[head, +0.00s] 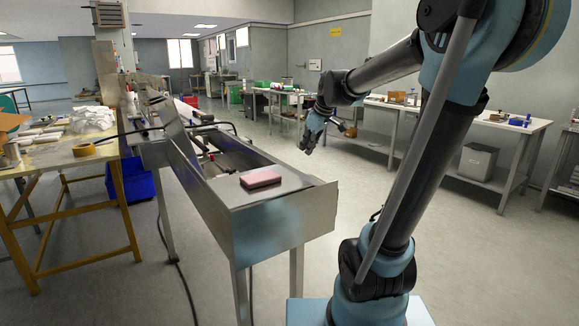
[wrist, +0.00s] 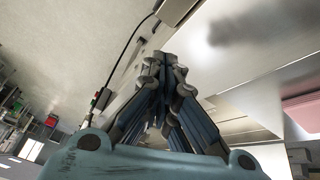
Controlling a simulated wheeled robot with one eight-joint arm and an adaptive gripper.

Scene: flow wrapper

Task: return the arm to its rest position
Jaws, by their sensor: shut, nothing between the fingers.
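My gripper (wrist: 163,68) points away from the wrist camera, and its two blue-and-grey fingers are together at the tips with nothing between them. In the head view my gripper (head: 308,143) is small and hangs in the air to the right of the flow wrapper (head: 285,222), apart from it. My arm is raised and bent at the elbow, reaching from the lower right toward the middle. A pink block (head: 261,178) lies flat on the metal end of the flow wrapper. Part of a pink thing (wrist: 302,112) shows at the right edge of the wrist view.
A wooden-framed table (head: 62,158) with a tape roll (head: 84,150) and clutter stands at the left. A blue bin (head: 140,180) is under the machine. A long side bench (head: 470,116) runs along the right wall. The floor between machine and bench is clear.

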